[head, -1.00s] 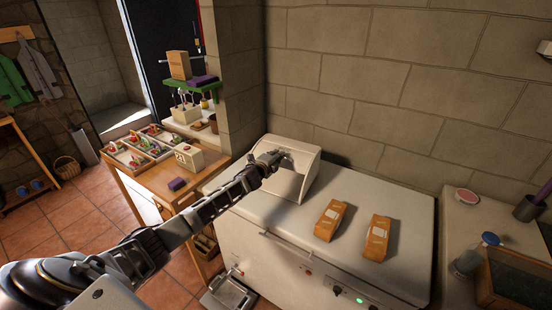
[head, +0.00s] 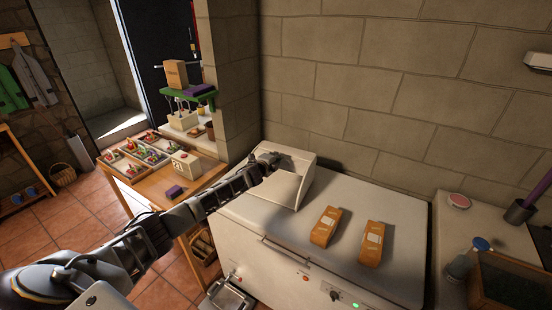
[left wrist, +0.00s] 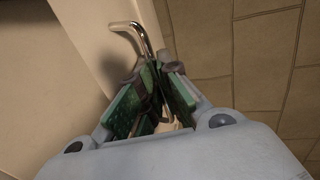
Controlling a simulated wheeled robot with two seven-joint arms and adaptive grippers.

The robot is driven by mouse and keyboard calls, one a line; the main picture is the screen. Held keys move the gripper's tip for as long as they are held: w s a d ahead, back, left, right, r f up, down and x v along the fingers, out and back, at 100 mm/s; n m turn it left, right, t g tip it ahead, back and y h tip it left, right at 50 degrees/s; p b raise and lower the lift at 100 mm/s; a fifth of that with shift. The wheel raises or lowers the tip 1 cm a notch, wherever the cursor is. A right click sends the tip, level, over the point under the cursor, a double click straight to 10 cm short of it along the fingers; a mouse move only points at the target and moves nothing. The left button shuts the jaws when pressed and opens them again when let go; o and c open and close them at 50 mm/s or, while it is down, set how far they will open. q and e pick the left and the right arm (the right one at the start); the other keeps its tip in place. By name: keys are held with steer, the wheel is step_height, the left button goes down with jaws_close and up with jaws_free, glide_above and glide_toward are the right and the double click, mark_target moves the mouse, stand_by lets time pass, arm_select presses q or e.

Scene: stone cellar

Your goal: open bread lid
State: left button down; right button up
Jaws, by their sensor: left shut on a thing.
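The white bread bin (head: 300,189) stands at the back left of the white chest top, against the wall. My left gripper (head: 268,160) is at the upper left of the bin's front in the head view and partly covers it. In the left wrist view, the bent metal handle (left wrist: 127,27) runs down between the green-padded fingers of my left gripper (left wrist: 152,95), which are shut on it. A pale panel of the bin lies beside the handle. How far the lid is open I cannot tell. My right gripper is not in view.
Two orange-brown packets, one left (head: 326,226) and one right (head: 371,243), lie on the chest top (head: 300,225) right of the bin. A wooden table with a divided tray (head: 140,155) and a cream box (head: 186,165) stands left. A stone wall (head: 350,100) closes the back.

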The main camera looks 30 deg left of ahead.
arm_select(q)
steer(key=shift+w+r, duration=0.25)
steer(key=shift+w, duration=0.1)
steer(key=shift+p, duration=0.3)
steer(key=shift+w+g, duration=0.1)
steer(key=shift+g, duration=0.2)
steer(key=c, duration=1.6)
jaws_free()
steer(key=shift+f, duration=0.1)
steer(key=shift+s, duration=0.2)
steer(key=shift+s, duration=0.35)
steer(key=shift+v, duration=5.5)
